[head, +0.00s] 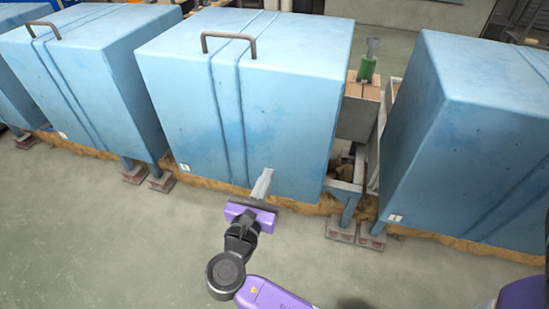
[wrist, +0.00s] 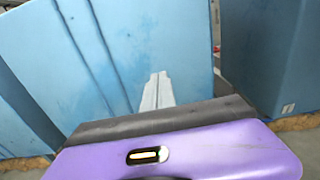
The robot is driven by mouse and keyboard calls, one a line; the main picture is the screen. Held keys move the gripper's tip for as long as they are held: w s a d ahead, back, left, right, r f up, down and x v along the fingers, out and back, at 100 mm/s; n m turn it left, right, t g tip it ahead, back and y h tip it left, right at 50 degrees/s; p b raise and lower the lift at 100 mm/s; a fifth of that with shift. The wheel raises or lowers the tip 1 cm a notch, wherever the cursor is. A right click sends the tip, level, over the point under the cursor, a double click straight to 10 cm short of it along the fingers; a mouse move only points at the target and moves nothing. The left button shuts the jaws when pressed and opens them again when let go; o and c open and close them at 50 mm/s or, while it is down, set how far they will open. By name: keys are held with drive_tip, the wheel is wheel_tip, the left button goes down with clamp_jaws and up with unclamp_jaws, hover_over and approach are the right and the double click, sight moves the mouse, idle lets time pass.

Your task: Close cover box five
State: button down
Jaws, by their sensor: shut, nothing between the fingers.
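Several large light-blue cover boxes stand in a row in the head view. I cannot tell which one is number five, as no readable number shows. The middle cover box (head: 285,110) has a dark bar handle (head: 229,42) on its upper edge, and its cover sits down over its frame. My gripper (head: 262,184) is shut and empty, with its fingertips in front of or against the lower front face of this box; contact is unclear. In the wrist view, the shut fingers (wrist: 158,88) point at the blue box face (wrist: 85,55).
Another blue box (head: 475,140) stands at the right, and one (head: 85,85) at the left. Between middle and right boxes is a gap with a metal frame and a green-topped item (head: 367,68). Feet stand on reddish pads (head: 341,230). The grey floor (head: 90,230) in front is clear.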

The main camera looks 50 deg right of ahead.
sight(284, 136)
drive_tip(key=p+x, duration=0.1)
drive_tip(key=x, duration=1.2)
drive_tip(key=shift+d+f+p, duration=0.1)
drive_tip(key=shift+d+p, duration=0.15)
drive_tip(key=shift+p, duration=0.1)
